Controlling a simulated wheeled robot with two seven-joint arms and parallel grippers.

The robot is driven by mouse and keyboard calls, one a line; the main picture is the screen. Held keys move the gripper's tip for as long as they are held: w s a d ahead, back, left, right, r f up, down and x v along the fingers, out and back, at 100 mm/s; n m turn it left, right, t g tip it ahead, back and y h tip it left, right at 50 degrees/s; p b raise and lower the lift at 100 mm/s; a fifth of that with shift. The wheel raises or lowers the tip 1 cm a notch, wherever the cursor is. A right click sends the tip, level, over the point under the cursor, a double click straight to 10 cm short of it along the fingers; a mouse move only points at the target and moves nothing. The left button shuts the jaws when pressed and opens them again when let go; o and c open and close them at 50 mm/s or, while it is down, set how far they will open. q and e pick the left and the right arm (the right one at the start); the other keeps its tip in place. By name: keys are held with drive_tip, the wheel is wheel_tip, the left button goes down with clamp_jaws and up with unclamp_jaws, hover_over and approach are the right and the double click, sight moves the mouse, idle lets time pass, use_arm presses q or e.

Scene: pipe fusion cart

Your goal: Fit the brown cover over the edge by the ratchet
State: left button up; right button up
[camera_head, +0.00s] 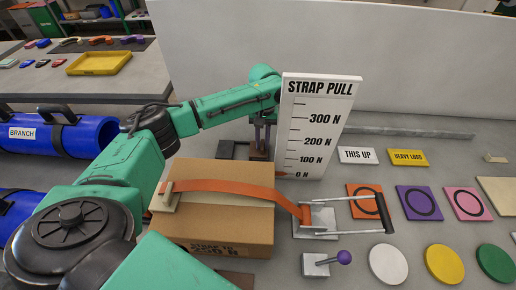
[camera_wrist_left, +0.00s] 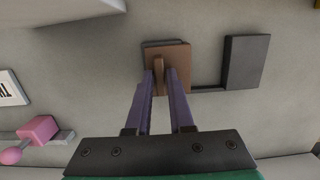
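The brown cover (camera_head: 259,155) sits on a dark pad behind the cardboard box (camera_head: 230,240); it also shows in the left wrist view (camera_wrist_left: 180,55), with an upright fin. My left gripper (camera_head: 262,137) reaches down to it; its purple fingers (camera_wrist_left: 160,80) stand on either side of the fin. Whether they press on it I cannot tell. The orange strap (camera_head: 225,187) runs over the box to the ratchet (camera_head: 316,222) on the right. The box edge by the ratchet has no cover. A tan cover (camera_head: 166,197) sits under the strap at the left edge. My right gripper is not in view.
A white STRAP PULL board (camera_head: 318,125) stands close right of my left gripper. A dark block (camera_wrist_left: 247,62) lies beside the brown cover. A purple-knobbed lever (camera_head: 316,264) and coloured discs (camera_head: 444,264) lie at the right. My left arm passes over the box's left side.

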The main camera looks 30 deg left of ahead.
use_arm(q)
clamp_jaws()
drive_tip(key=shift+r, duration=0.15)
